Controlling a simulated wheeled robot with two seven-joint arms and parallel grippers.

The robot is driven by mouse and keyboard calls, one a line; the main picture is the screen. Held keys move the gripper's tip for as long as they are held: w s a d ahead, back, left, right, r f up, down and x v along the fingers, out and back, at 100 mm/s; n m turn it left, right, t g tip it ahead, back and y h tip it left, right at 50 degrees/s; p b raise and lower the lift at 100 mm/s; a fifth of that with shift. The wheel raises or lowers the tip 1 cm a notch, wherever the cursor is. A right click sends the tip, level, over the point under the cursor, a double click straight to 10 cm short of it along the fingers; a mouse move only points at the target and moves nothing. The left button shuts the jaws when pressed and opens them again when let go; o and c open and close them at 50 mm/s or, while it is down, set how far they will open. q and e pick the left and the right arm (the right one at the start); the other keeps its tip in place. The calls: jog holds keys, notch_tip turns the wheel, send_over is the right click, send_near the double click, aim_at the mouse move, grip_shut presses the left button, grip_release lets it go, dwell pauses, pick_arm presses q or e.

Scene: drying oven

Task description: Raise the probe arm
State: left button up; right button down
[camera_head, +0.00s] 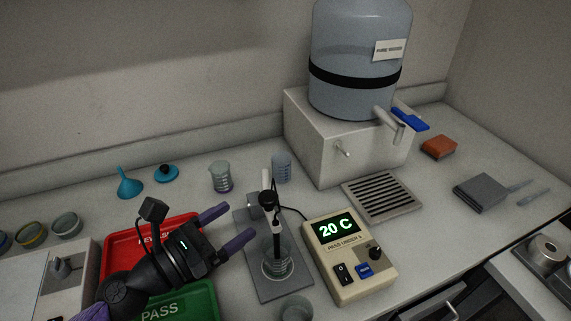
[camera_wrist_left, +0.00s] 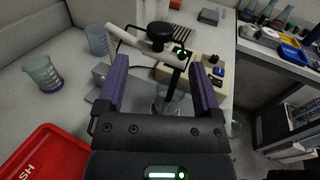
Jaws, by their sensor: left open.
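The probe arm (camera_head: 266,180) is a pale bar with a black knob on a stand with a grey base plate (camera_head: 262,287). Its dark probe hangs down into a clear beaker (camera_head: 277,262). In the left wrist view the probe arm (camera_wrist_left: 140,42) crosses just beyond my fingertips, with the black knob (camera_wrist_left: 159,31) on top. My left gripper (camera_head: 240,219) has purple fingers, open and empty, left of the stand; in its wrist view (camera_wrist_left: 159,63) the fingers are spread toward the arm. Contact cannot be told. My right gripper is not in view.
A cream meter (camera_head: 322,262) reading 20 C stands right of the beaker, wired to the stand. Red (camera_head: 120,240) and green (camera_head: 205,300) trays lie under my left arm. Beakers (camera_head: 220,177) stand behind. A water dispenser (camera_head: 360,60) fills the back right.

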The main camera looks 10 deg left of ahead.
aim_at(275, 193)
pick_arm(q)
jog(key=p+x, duration=0.2)
jog(key=x, duration=0.6)
jog(key=shift+w+d+r+p, duration=0.15)
jog(key=shift+w+d+p, duration=0.1)
jog(key=shift+p, duration=0.1)
jog(key=shift+w+d, duration=0.35)
jog(key=shift+w, duration=0.15)
grip_shut()
